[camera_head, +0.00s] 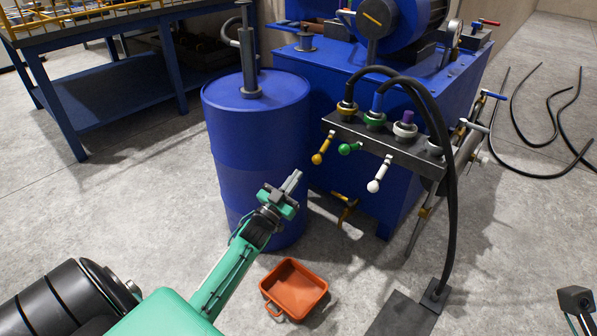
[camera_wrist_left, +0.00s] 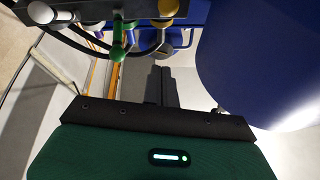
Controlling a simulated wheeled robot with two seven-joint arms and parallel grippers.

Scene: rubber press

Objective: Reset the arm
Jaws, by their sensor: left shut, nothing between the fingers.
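My left arm (camera_head: 228,275) is green and reaches up from the bottom left in the head view. Its gripper (camera_head: 295,177) is shut and empty, in front of the blue drum (camera_head: 257,130) and left of the lever panel. In the left wrist view, the two dark fingers (camera_wrist_left: 161,85) lie close together with nothing between them. The green lever (camera_wrist_left: 118,48) and the blue drum (camera_wrist_left: 265,60) show beyond them.
The blue press base (camera_head: 385,205) carries a panel with yellow, green and white levers (camera_head: 374,185). Black hoses (camera_head: 450,200) hang from it. An orange tray (camera_head: 296,289) lies on the floor. A blue table (camera_head: 120,85) stands at back left. Floor at left is clear.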

